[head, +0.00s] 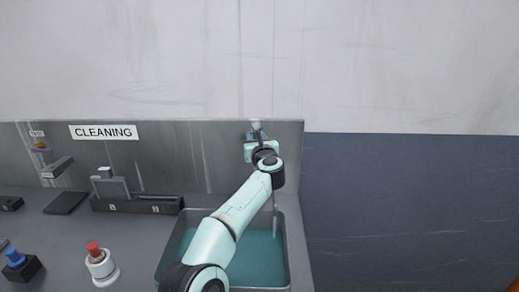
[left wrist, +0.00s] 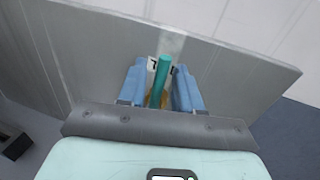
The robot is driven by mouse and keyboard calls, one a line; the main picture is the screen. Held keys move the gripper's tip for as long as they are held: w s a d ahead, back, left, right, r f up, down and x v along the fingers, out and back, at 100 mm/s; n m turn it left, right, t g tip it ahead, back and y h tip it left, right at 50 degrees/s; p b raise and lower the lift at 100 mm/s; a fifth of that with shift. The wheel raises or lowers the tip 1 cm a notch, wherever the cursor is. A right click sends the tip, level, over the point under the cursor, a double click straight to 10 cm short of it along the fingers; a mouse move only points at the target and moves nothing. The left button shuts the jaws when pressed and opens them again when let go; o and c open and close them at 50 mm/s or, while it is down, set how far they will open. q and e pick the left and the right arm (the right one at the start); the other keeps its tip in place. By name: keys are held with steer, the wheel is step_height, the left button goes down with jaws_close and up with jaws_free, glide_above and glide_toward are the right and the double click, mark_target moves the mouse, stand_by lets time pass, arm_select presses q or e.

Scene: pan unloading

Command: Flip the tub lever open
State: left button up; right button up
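The tub (head: 292,245) is a grey basin with teal water, partly hidden by my left arm. My left gripper (head: 256,134) is at the grey back panel above the tub's far end, small and partly hidden in the head view. In the left wrist view, my left gripper (left wrist: 160,86) has its two blue fingers apart. A green lever (left wrist: 159,84) stands between them, with a visible gap on either side. A yellowish part shows at the lever's lower end. In the head view the lever cannot be made out. My right gripper is not in view.
A "CLEANING" sign (head: 103,132) is on the back panel (head: 200,150). The counter at left holds a black rack (head: 137,204), a white item with a red top (head: 101,266) and a blue knob on a black base (head: 18,262). Right of the panel is bare dark wall.

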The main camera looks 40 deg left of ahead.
arm_select(q)
steer(key=b+v, duration=0.4)
steer(key=v, duration=0.8)
steer(key=shift+s+d, duration=0.15)
steer(key=shift+s, duration=0.15)
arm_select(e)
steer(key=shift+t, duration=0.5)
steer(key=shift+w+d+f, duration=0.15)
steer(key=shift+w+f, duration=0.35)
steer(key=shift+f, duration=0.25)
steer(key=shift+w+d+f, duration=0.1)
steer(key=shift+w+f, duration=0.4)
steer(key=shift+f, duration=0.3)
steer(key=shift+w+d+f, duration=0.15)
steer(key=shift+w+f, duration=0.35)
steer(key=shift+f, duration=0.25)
